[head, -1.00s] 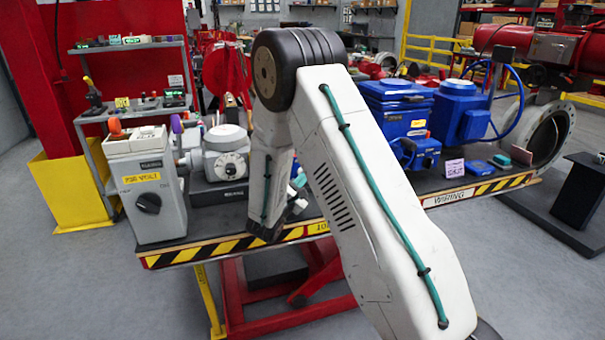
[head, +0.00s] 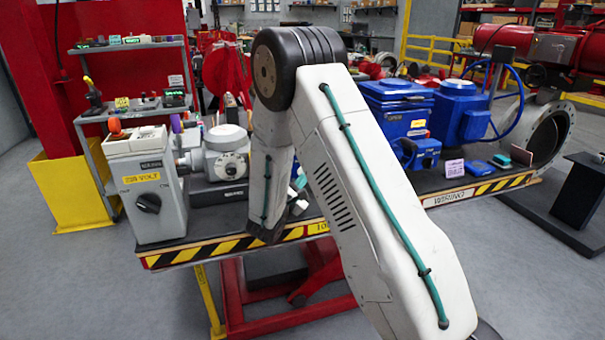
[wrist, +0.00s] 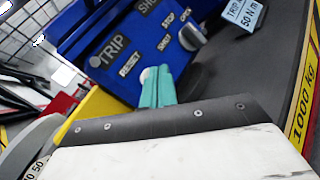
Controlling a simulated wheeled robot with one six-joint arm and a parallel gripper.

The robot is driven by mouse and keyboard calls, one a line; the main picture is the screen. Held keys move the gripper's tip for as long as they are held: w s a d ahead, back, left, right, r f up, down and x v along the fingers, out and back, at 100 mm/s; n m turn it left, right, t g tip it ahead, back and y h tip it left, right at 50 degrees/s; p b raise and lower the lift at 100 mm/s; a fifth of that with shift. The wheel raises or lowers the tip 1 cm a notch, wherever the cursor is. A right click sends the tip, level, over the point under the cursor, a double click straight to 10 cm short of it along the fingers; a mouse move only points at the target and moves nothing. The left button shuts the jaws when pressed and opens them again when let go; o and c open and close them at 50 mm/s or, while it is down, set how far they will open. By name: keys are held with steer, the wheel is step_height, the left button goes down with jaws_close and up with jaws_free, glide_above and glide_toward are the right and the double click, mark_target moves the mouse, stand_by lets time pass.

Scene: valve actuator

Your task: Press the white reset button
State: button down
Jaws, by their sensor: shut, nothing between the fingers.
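In the wrist view a blue control panel (wrist: 112,58) carries the labels TRIP, RESET, SHUT, STOP and OPEN. The white reset button (wrist: 146,74) shows as a small pale patch just below the RESET label, partly hidden by my fingers. My gripper (wrist: 156,80) has teal fingers that are shut and empty. Their tips are at the button in the picture; I cannot tell whether they touch it. In the head view the gripper and the button are hidden behind my arm.
A grey knob (wrist: 191,37) stands on the panel right of my fingers. A tag reading 50 Nm (wrist: 243,12) lies beyond it. In the head view blue actuators (head: 398,108) stand behind my arm, and a grey switch box (head: 147,195) is at the bench's left end.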

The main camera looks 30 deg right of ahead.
steer(key=shift+s+a, duration=0.1)
steer(key=shift+s, duration=0.25)
steer(key=shift+s+a, duration=0.25)
steer(key=shift+s, duration=0.55)
steer(key=shift+s+a, duration=0.2)
steer(key=shift+s, duration=0.6)
steer(key=shift+s+a, duration=0.25)
steer(key=shift+s, duration=0.55)
